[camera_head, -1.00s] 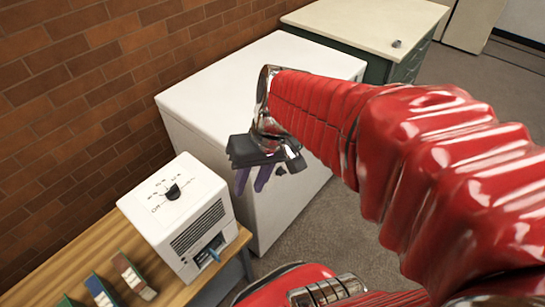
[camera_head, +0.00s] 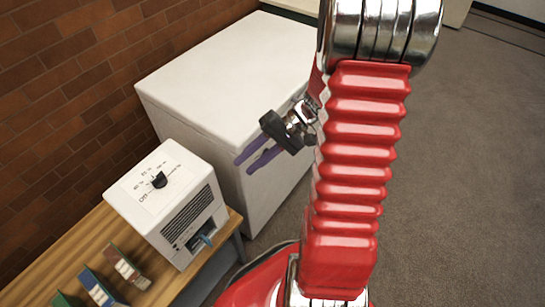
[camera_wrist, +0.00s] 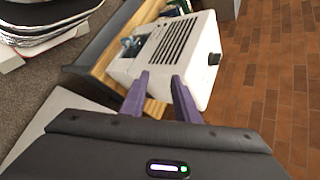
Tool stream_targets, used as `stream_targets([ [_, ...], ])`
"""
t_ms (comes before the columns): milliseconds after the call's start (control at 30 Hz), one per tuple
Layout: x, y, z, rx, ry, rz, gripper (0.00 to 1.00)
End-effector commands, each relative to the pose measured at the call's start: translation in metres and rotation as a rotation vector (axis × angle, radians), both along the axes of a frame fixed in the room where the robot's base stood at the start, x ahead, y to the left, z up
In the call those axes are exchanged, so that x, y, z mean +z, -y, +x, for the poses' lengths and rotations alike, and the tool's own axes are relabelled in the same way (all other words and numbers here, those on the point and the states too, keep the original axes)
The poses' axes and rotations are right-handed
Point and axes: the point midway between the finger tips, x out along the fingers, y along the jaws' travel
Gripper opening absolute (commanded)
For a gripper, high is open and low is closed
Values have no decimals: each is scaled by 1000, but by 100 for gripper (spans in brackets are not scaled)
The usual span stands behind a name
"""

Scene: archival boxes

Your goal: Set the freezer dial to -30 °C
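The dial (camera_head: 159,181) is a black knob on the top face of a white box (camera_head: 150,215) with a vent grille. Printed labels arc around it; "OFF" is at the lower left and the others are too small to read surely. In the wrist view the dial (camera_wrist: 213,59) sticks out from the box's right-hand face. My gripper (camera_head: 243,167) has purple fingers. It is open and empty, to the right of the box in the head view and apart from the dial. In the wrist view the fingers (camera_wrist: 160,78) point toward the box.
The box stands on a wooden bench (camera_head: 60,262) with several coloured binder-like objects (camera_head: 125,268). A large white chest (camera_head: 210,75) stands behind, along the brick wall (camera_head: 60,100). Grey floor (camera_head: 450,170) at right is clear.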

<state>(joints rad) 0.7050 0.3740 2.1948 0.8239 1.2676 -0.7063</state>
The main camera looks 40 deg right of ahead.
Motion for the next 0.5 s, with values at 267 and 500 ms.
stream_targets([
  [267, -38, 39, 14, -167, 42, 185, 28],
  [500, -74, 77, 20, -332, 106, 317, 28],
])
